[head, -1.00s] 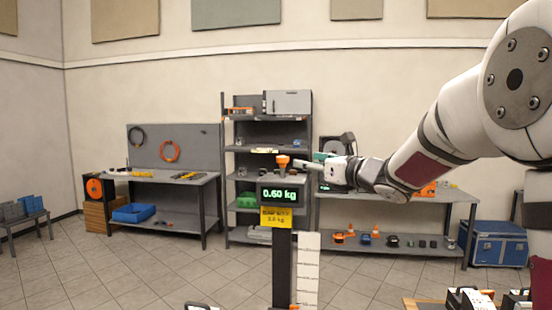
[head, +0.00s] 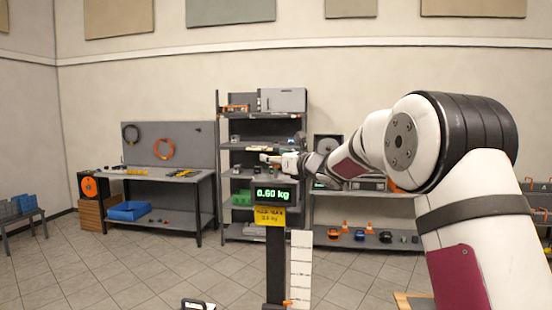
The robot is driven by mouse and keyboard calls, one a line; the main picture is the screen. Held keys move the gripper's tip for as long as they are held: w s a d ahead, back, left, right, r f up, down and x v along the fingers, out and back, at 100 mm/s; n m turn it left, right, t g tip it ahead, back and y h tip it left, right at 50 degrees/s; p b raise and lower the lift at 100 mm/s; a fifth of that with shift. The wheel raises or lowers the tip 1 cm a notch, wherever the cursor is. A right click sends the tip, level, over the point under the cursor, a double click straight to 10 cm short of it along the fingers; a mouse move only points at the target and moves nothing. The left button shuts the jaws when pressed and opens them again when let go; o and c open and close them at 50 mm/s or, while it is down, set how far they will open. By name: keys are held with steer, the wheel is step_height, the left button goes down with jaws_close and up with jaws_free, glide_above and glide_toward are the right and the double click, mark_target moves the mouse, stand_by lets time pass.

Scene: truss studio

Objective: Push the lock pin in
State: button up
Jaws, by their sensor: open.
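A dark post (head: 276,262) stands in front of me with a digital display (head: 273,194) reading 0.60 kg. A yellow label (head: 269,216) is fixed below the display. A small orange piece (head: 288,303) shows beside the post at the bottom edge; I cannot tell whether it is the lock pin. My gripper (head: 267,157) is just above the display in the picture, its fingers pointing left, open. It looks empty. Whether it touches anything is too small to tell.
A white marked strip (head: 301,268) stands right of the post. Behind are a shelf rack (head: 248,146), a workbench (head: 160,176) with a blue bin (head: 132,210), and a low shelf (head: 365,240) with several small items. Open tiled floor lies at the left.

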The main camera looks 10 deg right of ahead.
steer(key=shift+c, duration=0.2)
jaws_close()
steer(key=shift+w+f+b, duration=0.1)
steer(key=shift+f+b, duration=0.7)
steer(key=shift+f, duration=1)
steer(key=shift+o, duration=0.2)
jaws_free()
